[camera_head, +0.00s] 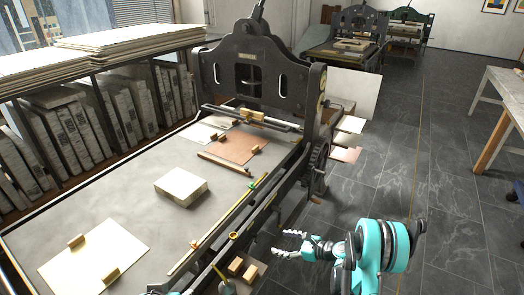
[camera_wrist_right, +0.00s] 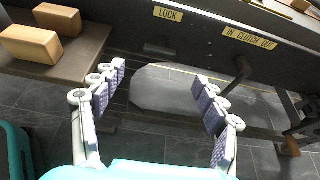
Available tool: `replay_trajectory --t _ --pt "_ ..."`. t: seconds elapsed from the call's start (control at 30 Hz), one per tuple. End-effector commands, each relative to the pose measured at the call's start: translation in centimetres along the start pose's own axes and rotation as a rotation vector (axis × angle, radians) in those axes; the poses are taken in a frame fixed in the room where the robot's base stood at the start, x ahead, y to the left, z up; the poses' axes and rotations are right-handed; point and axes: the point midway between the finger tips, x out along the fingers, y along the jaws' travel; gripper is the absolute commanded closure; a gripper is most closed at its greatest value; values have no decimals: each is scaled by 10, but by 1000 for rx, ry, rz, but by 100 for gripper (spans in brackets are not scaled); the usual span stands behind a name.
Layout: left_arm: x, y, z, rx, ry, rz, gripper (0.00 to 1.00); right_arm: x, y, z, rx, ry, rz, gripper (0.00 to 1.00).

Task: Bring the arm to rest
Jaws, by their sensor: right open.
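My right gripper (camera_head: 282,243) is in the head view, at the right side of the press, over the dark tiled floor. In the right wrist view its fingers (camera_wrist_right: 160,82) are spread apart with nothing between them. Beyond them is the dark side of the press with the labels "LOCK" (camera_wrist_right: 168,14) and "IN CLUTCH OUT" (camera_wrist_right: 249,38). My right arm (camera_head: 370,250) is teal and comes in from the lower right. A small teal part of mine shows at the bottom edge of the head view; my left gripper is not seen.
The press bed (camera_head: 140,200) holds a pale stone block (camera_head: 181,186), a cream sheet (camera_head: 93,260) with two wooden blocks, and a copper-toned sheet (camera_head: 232,146). A small side shelf (camera_wrist_right: 75,60) with two wooden blocks (camera_wrist_right: 30,45) is close to my right gripper.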

Motion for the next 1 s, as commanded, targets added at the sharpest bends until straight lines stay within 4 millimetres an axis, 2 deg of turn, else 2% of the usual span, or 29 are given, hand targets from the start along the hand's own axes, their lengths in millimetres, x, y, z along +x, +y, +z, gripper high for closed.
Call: replay_trajectory --t 0.17,0.27,0.47,0.7,0.87,1.0 --pt "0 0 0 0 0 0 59 -7 1 22 -97 46 -4 28" --pt "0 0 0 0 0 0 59 -18 4 49 -240 114 -7 28" --pt "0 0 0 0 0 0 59 -55 28 105 -610 283 18 28" --pt "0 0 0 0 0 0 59 -113 75 149 -1065 480 103 28" --pt "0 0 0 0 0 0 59 -156 113 163 -1370 603 193 28" --pt "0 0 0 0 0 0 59 -195 147 164 -1637 706 296 28"
